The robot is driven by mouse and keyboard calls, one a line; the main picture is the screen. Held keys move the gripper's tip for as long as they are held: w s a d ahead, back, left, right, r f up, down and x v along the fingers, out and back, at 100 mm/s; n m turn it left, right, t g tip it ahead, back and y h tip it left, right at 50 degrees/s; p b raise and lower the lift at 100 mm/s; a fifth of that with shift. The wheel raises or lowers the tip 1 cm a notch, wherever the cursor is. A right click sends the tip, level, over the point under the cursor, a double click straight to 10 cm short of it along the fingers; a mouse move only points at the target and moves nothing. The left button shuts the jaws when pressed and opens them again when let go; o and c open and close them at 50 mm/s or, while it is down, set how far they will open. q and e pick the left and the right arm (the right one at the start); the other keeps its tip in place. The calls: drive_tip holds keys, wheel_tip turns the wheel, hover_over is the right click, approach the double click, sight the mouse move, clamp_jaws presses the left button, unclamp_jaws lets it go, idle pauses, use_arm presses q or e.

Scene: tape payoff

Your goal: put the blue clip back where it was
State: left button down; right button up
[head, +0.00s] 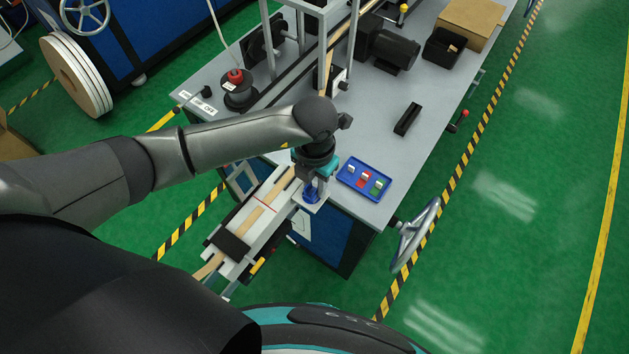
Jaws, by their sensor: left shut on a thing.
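My left gripper (313,184) points down at the near end of the grey bench, beside the tape guide. It is shut on the blue clip (311,195), which shows just below the fingers. The clip is over a small white plate at the guide's right side; I cannot tell whether it touches it. A blue tray (347,183) lies on the bench just right of the gripper. It holds a white clip (351,170), a red clip (364,180) and a green clip (378,187). My right gripper is not in view.
The white tape guide (263,218) with a tan strip and a red line runs below the gripper, with a black block (232,245) across it. A black holder (407,119), a motor (390,52) and a handwheel (416,235) are to the right. The bench right of the tray is clear.

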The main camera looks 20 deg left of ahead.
sight(315, 183)
use_arm(q)
drive_tip(key=c, duration=0.6)
unclamp_jaws()
wheel_tip(315, 183, up, 12)
drive_tip(key=shift+r, duration=0.15)
